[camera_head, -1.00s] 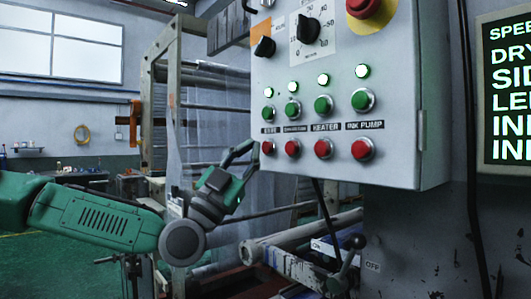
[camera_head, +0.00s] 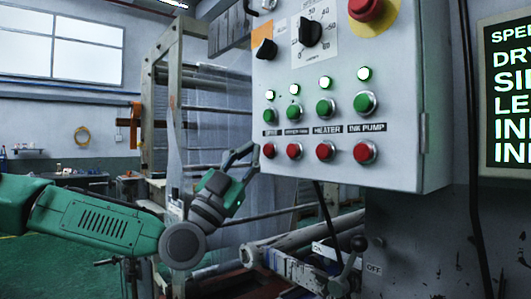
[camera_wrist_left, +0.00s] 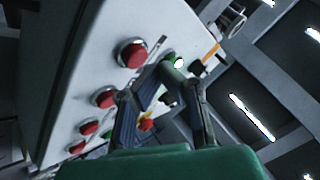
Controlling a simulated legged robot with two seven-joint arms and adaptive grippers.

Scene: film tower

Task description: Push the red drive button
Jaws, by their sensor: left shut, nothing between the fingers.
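The red drive button (camera_head: 269,150) is the leftmost button in the bottom row of the grey control panel (camera_head: 395,105). Its label is small and blurred. In the left wrist view the nearest, largest red button (camera_wrist_left: 131,54) appears to be this one. My left gripper (camera_head: 252,150) is shut and empty, with its tips beside the panel's left edge, close to the drive button. I cannot tell whether they touch the panel. In the left wrist view the closed fingertips (camera_wrist_left: 170,76) lie to the right of the near red button. My right gripper is not in view.
Other red buttons, including the ink pump one (camera_head: 364,152), continue to the right, with green buttons (camera_head: 324,108) and lit lamps above. A red emergency knob (camera_head: 366,8) sits higher. A lever (camera_head: 352,255) and rollers lie below the panel.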

